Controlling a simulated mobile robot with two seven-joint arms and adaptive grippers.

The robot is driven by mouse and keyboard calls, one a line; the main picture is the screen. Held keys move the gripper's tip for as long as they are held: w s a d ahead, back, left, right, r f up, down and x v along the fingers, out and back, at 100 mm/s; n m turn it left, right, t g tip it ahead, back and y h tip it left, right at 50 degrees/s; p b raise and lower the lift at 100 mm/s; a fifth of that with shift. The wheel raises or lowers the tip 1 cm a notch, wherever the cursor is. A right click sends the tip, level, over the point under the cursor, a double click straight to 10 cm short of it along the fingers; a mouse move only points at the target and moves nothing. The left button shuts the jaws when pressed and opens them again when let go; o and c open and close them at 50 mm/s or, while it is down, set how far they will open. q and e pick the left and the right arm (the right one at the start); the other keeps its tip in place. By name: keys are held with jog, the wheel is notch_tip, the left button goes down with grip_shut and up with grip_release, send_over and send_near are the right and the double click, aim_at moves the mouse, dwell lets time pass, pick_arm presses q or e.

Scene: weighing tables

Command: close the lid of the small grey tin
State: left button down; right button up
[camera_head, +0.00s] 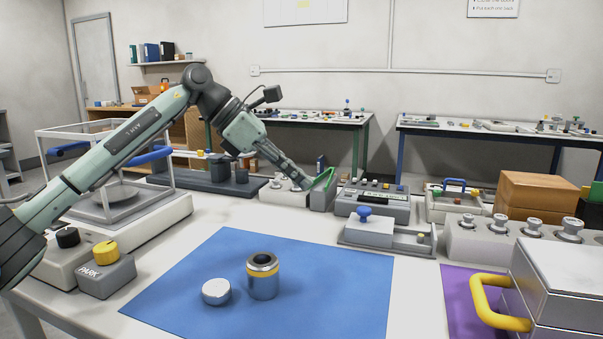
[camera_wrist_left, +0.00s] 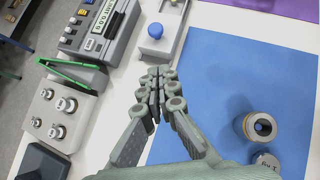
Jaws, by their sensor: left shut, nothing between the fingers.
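The small grey tin (camera_head: 321,200) stands on the white table, behind the blue mat. Its green-edged lid (camera_head: 324,178) is tilted up, so the tin stands partly open. In the left wrist view the tin (camera_wrist_left: 90,76) is at the left, with the green edges spread in a narrow V. My left gripper (camera_head: 306,186) is shut and empty. In the head view its tips appear close beside the tin's left side; in the wrist view the tips (camera_wrist_left: 158,76) show apart from it, to its right. I cannot tell the exact gap. My right gripper is in neither view.
A grey panel device (camera_head: 372,205) stands right of the tin, and a block with knobbed weights (camera_wrist_left: 52,118) on its other side. A tray with a blue-knobbed block (camera_head: 366,232) is in front.

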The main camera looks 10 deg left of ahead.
pick_arm(q)
send_near(371, 223)
jog(key=shift+w+a+f, duration=0.2)
jog(key=shift+a+f, duration=0.65)
jog(key=shift+f, duration=0.1)
jog(key=shift+w+d+f+p, duration=0.1)
jog(key=shift+w+d+p, duration=0.1)
jog(key=shift+d, duration=0.35)
jog(key=shift+w+d+f+p, duration=0.1)
jog(key=shift+w+d+p, duration=0.1)
jog(key=shift+d, duration=0.35)
jog(key=shift+w+d+f, duration=0.1)
jog(key=shift+w+d, duration=0.05)
jog(key=shift+d, duration=0.3)
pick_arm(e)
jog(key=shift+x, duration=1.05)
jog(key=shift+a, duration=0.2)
